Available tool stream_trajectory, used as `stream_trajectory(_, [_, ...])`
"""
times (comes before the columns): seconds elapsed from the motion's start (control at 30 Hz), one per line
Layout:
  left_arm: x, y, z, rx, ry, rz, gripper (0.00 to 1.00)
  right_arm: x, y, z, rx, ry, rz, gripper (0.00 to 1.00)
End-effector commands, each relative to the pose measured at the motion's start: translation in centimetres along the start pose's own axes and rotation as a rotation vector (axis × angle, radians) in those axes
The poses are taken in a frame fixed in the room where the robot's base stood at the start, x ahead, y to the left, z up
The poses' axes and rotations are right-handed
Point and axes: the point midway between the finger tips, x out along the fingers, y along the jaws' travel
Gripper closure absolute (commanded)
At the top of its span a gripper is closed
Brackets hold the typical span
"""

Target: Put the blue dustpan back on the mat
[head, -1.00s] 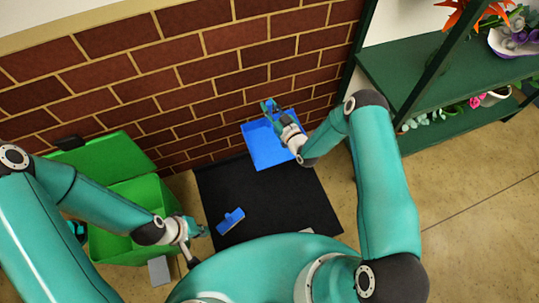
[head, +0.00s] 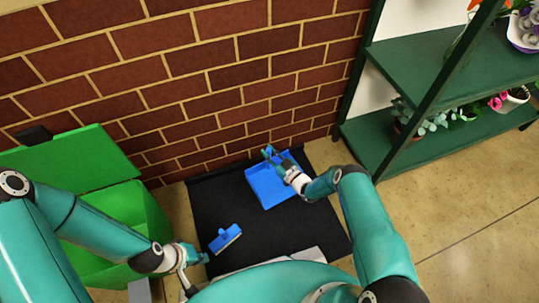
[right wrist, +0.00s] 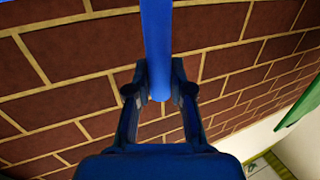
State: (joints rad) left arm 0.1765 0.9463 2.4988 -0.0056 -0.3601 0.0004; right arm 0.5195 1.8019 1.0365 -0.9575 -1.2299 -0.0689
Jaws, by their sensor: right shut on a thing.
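The blue dustpan (head: 264,188) shows over the back right part of the black mat (head: 208,205) in the head view. I cannot tell whether its pan touches the mat. My right gripper (head: 278,162) is at the dustpan's back side. In the right wrist view the gripper (right wrist: 158,88) is shut on the blue handle (right wrist: 157,40), with a finger on each side. My left gripper (head: 196,257) is left of the mat, low in the head view, apart from the dustpan. Its jaws are too small to read.
A small blue brush (head: 224,238) lies on the mat's front left part. An open green bin (head: 132,212) stands at left. A brick wall (head: 190,85) is behind the mat. A green plant shelf (head: 420,70) stands at right, with bare floor (head: 440,210) before it.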

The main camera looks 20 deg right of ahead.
Motion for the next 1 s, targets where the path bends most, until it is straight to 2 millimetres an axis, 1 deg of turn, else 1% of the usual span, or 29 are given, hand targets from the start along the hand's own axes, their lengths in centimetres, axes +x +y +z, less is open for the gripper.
stream_trajectory(0.03, [1.0,-0.4,0.0,0.0,0.0,0.0,1.0,0.3,0.1,0.9,-0.001,0.002,0.0,1.0])
stream_trajectory(0.4, [4.5,-1.6,0.0,0.0,0.0,0.0,1.0,2.2,0.8,4.0,-0.001,0.001,0.0,1.0])
stream_trajectory(0.53, [5.8,-2.1,0.0,0.0,0.0,0.0,1.0,2.8,1.1,5.0,-0.001,0.002,0.001,1.0])
stream_trajectory(0.8, [8.2,-3.0,0.0,0.0,0.0,0.0,1.0,3.2,1.3,6.8,0.001,0.0,0.002,1.0])
stream_trajectory(1.0, [9.3,-3.4,0.0,0.0,0.0,0.0,1.0,3.5,1.4,7.5,0.0,0.001,0.002,1.0])
